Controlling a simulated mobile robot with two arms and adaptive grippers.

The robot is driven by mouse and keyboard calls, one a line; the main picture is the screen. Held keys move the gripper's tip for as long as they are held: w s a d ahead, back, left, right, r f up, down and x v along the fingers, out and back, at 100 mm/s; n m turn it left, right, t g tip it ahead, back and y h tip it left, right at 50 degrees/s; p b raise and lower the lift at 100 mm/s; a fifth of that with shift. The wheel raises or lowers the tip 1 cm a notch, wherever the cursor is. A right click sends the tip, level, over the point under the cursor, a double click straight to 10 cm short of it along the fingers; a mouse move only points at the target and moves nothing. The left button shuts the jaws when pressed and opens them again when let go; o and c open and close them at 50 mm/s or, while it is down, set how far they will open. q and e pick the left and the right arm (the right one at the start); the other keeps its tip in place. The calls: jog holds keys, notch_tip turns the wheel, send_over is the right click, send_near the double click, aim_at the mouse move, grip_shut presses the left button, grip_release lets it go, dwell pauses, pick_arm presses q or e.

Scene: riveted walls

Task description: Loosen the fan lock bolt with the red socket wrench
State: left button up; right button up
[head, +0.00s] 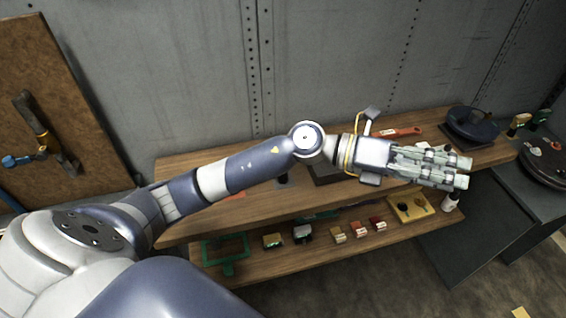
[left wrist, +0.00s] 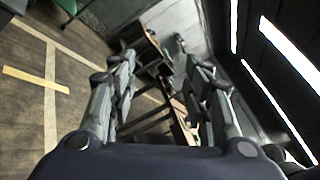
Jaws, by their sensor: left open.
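My left gripper (head: 464,172) reaches across the wooden shelf from the left, its fingers pointing right. It is open with nothing between the fingers; the left wrist view (left wrist: 160,68) shows both fingers spread apart. A long red tool (head: 400,132), perhaps the red socket wrench, lies on the top board just behind the gripper and apart from it. A dark blue round thing (head: 472,122) sits at the right end of the top board; I cannot tell whether it is the fan. I cannot make out the lock bolt. My right gripper is not in view.
The lower shelf board (head: 290,262) holds a green frame (head: 225,247), several small boxes and a yellow tray (head: 424,212). A white bottle (head: 450,202) stands at its right end. A brown board with hung tools (head: 60,110) leans at left.

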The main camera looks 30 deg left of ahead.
pick_arm(q)
jog(key=w+a+f+m+g+y, duration=0.25)
jog(key=a+f+y, duration=0.35)
jog(key=a, duration=0.3)
jog(key=w+a+f+m+g+y, duration=0.1)
jog(key=a+f+m+y, duration=0.2)
jog(key=a+f+y, duration=0.5)
jog(key=a+r+y, duration=0.1)
jog(key=a, duration=0.4)
jog(key=a+r+n+y, duration=0.1)
jog(key=a+r, duration=0.1)
jog(key=a, duration=0.4)
jog(key=a+r+y, duration=0.1)
jog(key=a, duration=0.4)
jog(key=shift+s+a+r+n+g+y, duration=0.15)
jog(key=shift+s+a+n+g+y, duration=0.1)
jog(key=shift+n+g+y, duration=0.1)
jog(key=f, duration=0.1)
jog(key=f+p, duration=0.1)
jog(key=f, duration=0.2)
jog(key=shift+a+f, duration=0.4)
jog(key=f+p, duration=0.2)
jog(key=f, duration=0.1)
jog(key=f+p, duration=0.1)
jog(key=f, duration=0.1)
jog(key=shift+s+d, duration=0.1)
jog(key=shift+d, duration=0.2)
jog(key=shift+f, duration=0.35)
grip_shut()
